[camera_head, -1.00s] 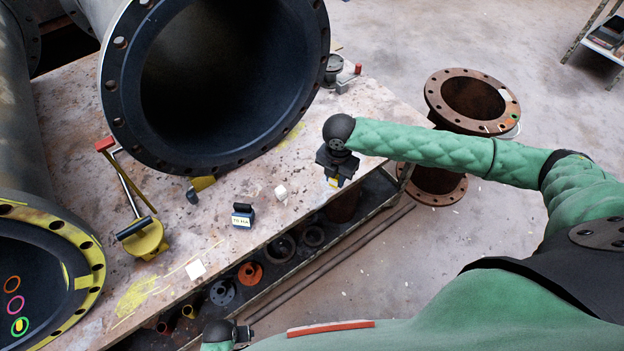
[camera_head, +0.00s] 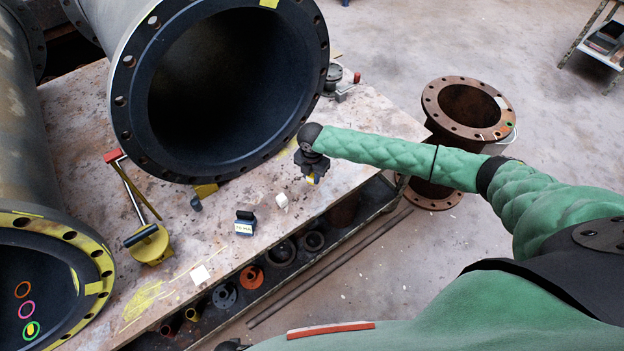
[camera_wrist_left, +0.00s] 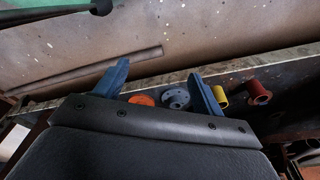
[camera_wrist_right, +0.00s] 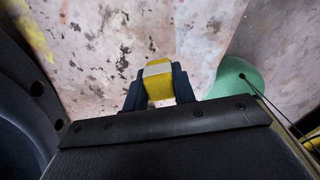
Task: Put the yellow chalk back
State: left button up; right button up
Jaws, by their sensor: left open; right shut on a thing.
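My right gripper (camera_head: 311,178) is above the stained bench top (camera_head: 365,125), near the mouth of the large black-lined pipe. It is shut on the yellow chalk (camera_wrist_right: 159,80), a stubby yellow piece with a pale band, which shows between the fingers in the right wrist view. In the head view only a bit of yellow shows below the gripper. My left gripper (camera_wrist_left: 160,85) is open and empty in the left wrist view, low beside the bench's lower shelf. It is almost out of the head view at the bottom edge.
The black-lined pipe (camera_head: 130,125) overhangs the bench. A white block (camera_head: 281,197), a dark labelled box (camera_head: 244,223), a white square (camera_head: 199,274) and a yellow-based tool (camera_head: 151,246) are on the bench. Another pipe at left (camera_head: 60,290) has coloured rings inside. A rusty flanged spool (camera_head: 466,125) stands right.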

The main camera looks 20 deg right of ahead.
aim_at(312, 181)
notch_tip(312, 181, down, 2)
jog(key=shift+f+p, duration=0.25)
jog(key=shift+p, duration=0.3)
pick_arm(q)
jog(key=f, duration=0.1)
jog(key=s+a+f, duration=0.1)
jog(key=shift+s+f, duration=0.1)
jog(key=shift+f, duration=0.3)
pick_arm(e)
jog(key=shift+f, duration=0.3)
jog(key=shift+f, duration=0.1)
jog(key=o, duration=1)
pick_arm(q)
jog(key=shift+r, duration=0.1)
pick_arm(e)
jog(key=shift+r, duration=0.2)
jog(key=shift+r+b, duration=0.3)
jog(key=shift+r, duration=0.1)
pick_arm(q)
notch_tip(312, 181, up, 9)
jog(key=w+d+b, duration=0.2)
jog(key=b, duration=0.1)
jog(key=shift+w+d+b, duration=0.2)
jog(key=shift+d+b, duration=0.1)
jog(key=shift+d, duration=0.1)
pick_arm(e)
notch_tip(312, 181, up, 11)
jog(key=shift+r, duration=0.1)
